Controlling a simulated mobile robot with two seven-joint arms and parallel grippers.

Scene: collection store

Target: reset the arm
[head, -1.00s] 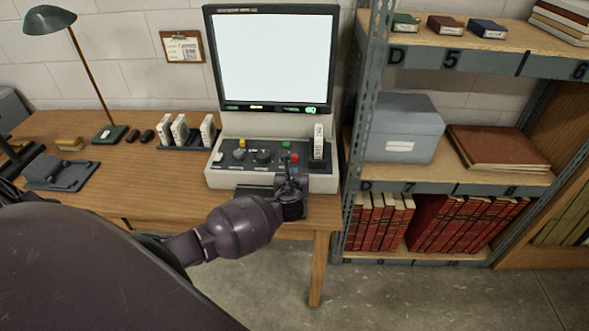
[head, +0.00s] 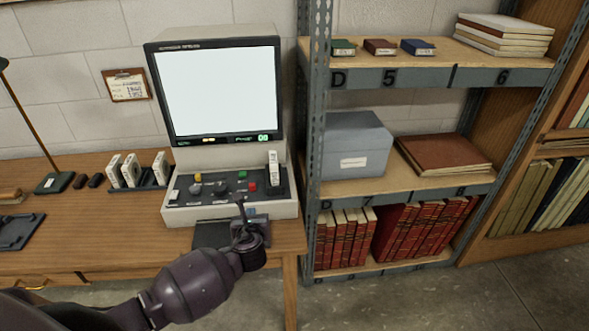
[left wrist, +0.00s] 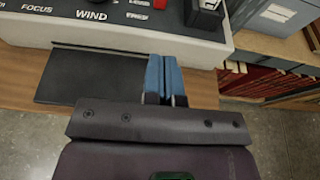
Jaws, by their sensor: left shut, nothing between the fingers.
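My left arm comes in from the lower left in the head view. Its gripper (head: 240,208) is in front of the film reader's control panel (head: 225,188), over the front edge of the desk. In the left wrist view the blue fingers (left wrist: 166,78) are together with nothing between them. They lie beside a dark flat plate (left wrist: 85,78) in front of the reader. My right gripper is in neither view.
The reader's lit screen (head: 217,93) stands on the wooden desk (head: 110,230). Several white boxes stand in a dark rack (head: 153,187) to its left. A metal shelf (head: 400,190) with a grey box (head: 355,145) and red books is close on the right. Floor (head: 440,300) shows at lower right.

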